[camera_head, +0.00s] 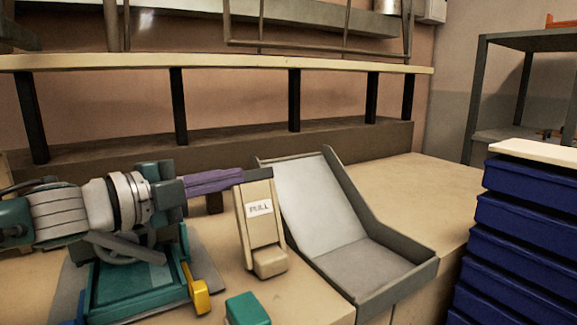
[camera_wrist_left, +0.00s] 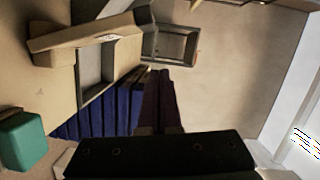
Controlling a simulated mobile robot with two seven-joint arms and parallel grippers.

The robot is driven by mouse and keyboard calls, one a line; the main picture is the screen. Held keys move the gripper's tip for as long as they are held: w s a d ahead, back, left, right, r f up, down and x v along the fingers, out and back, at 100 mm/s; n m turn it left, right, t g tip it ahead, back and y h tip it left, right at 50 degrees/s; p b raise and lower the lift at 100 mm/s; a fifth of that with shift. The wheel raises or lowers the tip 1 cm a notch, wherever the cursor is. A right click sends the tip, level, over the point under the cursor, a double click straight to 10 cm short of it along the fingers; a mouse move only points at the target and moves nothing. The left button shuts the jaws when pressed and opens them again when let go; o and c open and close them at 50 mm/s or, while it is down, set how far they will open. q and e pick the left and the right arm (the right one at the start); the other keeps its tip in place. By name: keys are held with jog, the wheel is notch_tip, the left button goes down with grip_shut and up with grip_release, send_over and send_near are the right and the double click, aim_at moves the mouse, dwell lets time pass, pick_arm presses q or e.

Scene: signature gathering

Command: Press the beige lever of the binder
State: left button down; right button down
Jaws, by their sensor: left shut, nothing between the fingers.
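The beige lever (camera_head: 252,228) stands nearly upright with a white label reading "PULL", left of a grey tray. A small beige block sits at its foot. My left gripper (camera_head: 237,175) has purple fingers, shut and empty, reaching from the left to the lever's top edge. I cannot tell whether the fingertips touch it. In the left wrist view the shut fingers (camera_wrist_left: 160,76) point away from the camera, and a beige labelled part (camera_wrist_left: 75,38), apparently the lever, lies to their upper left. My right gripper is not in view.
The grey sloped tray (camera_head: 362,262) stands right of the lever. Blue stacked drawers (camera_head: 520,255) are at the right. A teal block (camera_head: 247,310) is in front. A teal piece with a yellow part (camera_head: 197,293) lies below my left arm. The table (camera_head: 435,185) is clear behind the tray.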

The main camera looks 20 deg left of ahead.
pick_arm(q)
jog(key=shift+p+v, duration=0.65)
jog(key=shift+v, duration=1.7)
